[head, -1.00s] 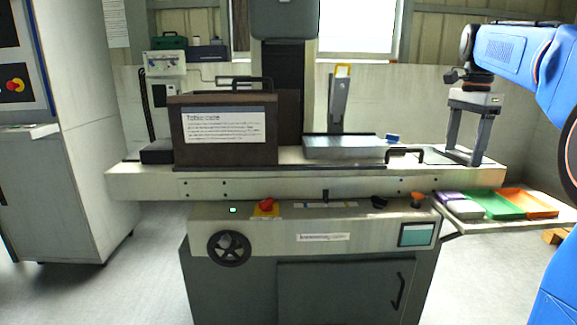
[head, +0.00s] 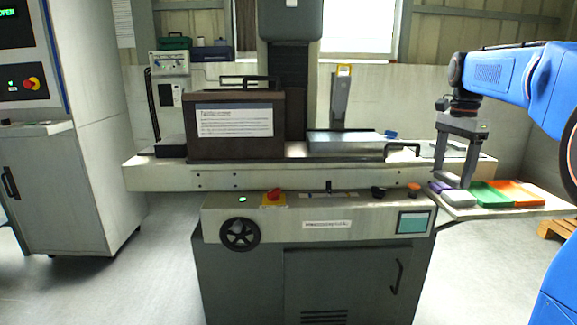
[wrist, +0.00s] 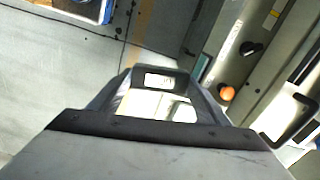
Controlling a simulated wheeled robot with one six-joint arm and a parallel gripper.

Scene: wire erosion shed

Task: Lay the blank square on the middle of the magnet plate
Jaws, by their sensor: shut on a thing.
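The magnet plate (head: 335,145) appears to be the flat grey slab on the machine bed, right of the brown box, clear on top. My gripper (head: 452,181) is right of it, beyond the bed's front right in the picture, near the coloured trays. In the wrist view my gripper (wrist: 157,78) is shut on a dark piece (wrist: 132,78) with a pale rectangle in its middle. I take this to be the blank.
A brown box (head: 235,146) with a sign covers the bed's left part. A black handle (head: 402,147) stands at the plate's front right. A small blue object (head: 390,134) lies by its back right. Green (head: 492,195) and orange (head: 520,192) trays lie on the side shelf.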

